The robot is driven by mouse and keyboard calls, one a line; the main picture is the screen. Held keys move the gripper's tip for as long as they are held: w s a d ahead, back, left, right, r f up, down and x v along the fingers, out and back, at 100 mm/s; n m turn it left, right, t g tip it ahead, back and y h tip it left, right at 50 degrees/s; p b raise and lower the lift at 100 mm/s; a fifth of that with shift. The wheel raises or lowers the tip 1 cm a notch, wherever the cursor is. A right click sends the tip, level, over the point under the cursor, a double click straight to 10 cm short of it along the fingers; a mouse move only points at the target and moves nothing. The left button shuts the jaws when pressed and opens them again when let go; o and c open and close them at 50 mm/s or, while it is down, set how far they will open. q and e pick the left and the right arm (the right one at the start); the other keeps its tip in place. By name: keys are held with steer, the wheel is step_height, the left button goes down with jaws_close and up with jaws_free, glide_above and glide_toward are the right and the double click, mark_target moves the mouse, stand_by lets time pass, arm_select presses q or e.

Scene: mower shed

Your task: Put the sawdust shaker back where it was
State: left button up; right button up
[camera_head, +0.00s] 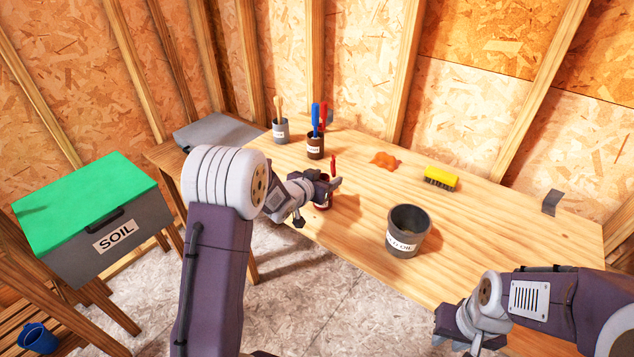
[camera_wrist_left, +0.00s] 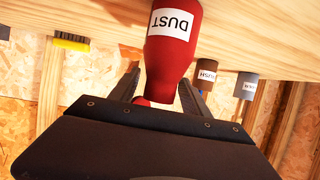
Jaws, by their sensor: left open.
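The red sawdust shaker, with a white label reading DUST, fills the upper middle of the left wrist view (camera_wrist_left: 172,50). In the head view it is mostly hidden behind my left gripper, and a dark red part of it (camera_head: 323,204) shows at the bench's near edge. My left gripper (camera_head: 338,184) is open, with one finger on each side of the shaker's narrower part; I cannot tell whether they touch it. My right gripper (camera_head: 470,350) is at the bottom edge of the head view, partly cut off, and its jaws are not clear.
A green-lidded SOIL box (camera_head: 100,225) stands left. The bench's right part is mostly clear.

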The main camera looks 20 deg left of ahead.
arm_select(q)
steer(key=v, duration=1.1)
steer(key=s+d+f+n+g+y, duration=0.1)
steer(key=s+f+g, duration=0.5)
steer(key=s, duration=0.6)
steer(key=s+d+f+n+g+y, duration=0.15)
steer(key=s+f+g, duration=0.4)
steer(key=s, duration=0.65)
step_height(320, 180, up, 11)
steer(key=p, duration=1.1)
steer(key=shift+w+a+f, duration=0.15)
steer(key=shift+w, duration=0.15)
